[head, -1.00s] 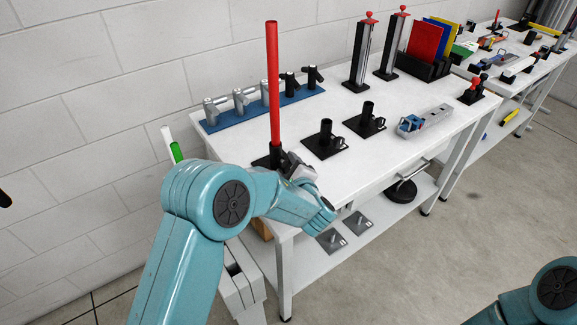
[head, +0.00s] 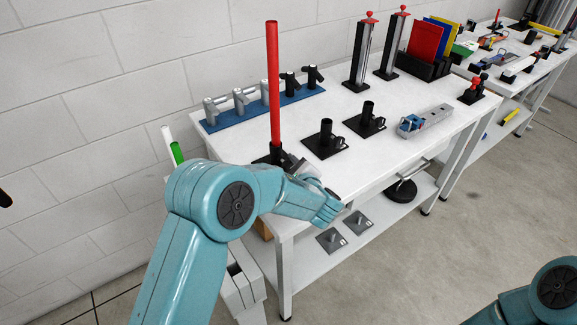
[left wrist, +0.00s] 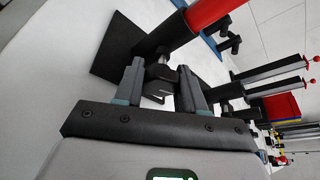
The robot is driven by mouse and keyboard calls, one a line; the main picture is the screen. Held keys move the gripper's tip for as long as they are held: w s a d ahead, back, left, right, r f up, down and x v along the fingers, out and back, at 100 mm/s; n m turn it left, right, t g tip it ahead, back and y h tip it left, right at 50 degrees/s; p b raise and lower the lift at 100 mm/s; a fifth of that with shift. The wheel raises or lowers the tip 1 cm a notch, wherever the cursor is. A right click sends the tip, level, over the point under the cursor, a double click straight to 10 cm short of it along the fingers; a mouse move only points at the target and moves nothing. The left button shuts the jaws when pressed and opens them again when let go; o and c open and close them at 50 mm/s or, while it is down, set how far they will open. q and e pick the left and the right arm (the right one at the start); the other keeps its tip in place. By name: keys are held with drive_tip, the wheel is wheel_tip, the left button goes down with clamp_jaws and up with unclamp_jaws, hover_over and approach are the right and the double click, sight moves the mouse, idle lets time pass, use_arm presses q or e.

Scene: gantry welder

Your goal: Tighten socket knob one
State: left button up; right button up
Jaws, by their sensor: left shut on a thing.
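A red rod (head: 273,85) stands upright in the first black socket (head: 262,160), at the near left end of the white bench. The socket's knob (left wrist: 157,73) shows dark between my left fingers in the left wrist view. My left gripper (left wrist: 161,86) is shut on this knob, low beside the rod. In the head view my left gripper (head: 301,167) is at the socket's right side, and my wrist partly hides the knob there. The rod's lower part (left wrist: 205,12) and the square black base plate (left wrist: 118,48) show in the left wrist view. My right gripper is out of view.
Two empty black sockets (head: 325,138) (head: 367,120) stand to the right on the bench (head: 375,155). A blue rack (head: 235,118) with grey and black fittings lies behind. Square plates (head: 330,240) lie on the lower shelf.

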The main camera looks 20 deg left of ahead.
use_arm(q)
drive_tip(key=shift+r+m+g+y+p, duration=0.1)
drive_tip(key=shift+m+g+y+p, duration=0.2)
drive_tip(key=shift+m+g+p, duration=0.5)
drive_tip(key=m+g+y+p, duration=0.1)
drive_tip(key=m, duration=0.2)
drive_tip(key=shift+g, duration=0.3)
drive_tip(key=m+g+y+p, duration=0.1)
drive_tip(key=m, duration=0.2)
drive_tip(key=shift+y, duration=0.4)
drive_tip(key=shift+f+m+g, duration=0.2)
drive_tip(key=shift+m+g, duration=0.3)
drive_tip(key=shift+m, duration=0.4)
drive_tip(key=shift+m+g+y, duration=0.3)
drive_tip(key=shift+m+y, duration=0.5)
drive_tip(key=shift+m, duration=0.1)
drive_tip(key=m+y+b, duration=0.2)
drive_tip(key=m, duration=0.1)
drive_tip(key=shift+m+g, duration=0.4)
drive_tip(key=o, duration=0.8)
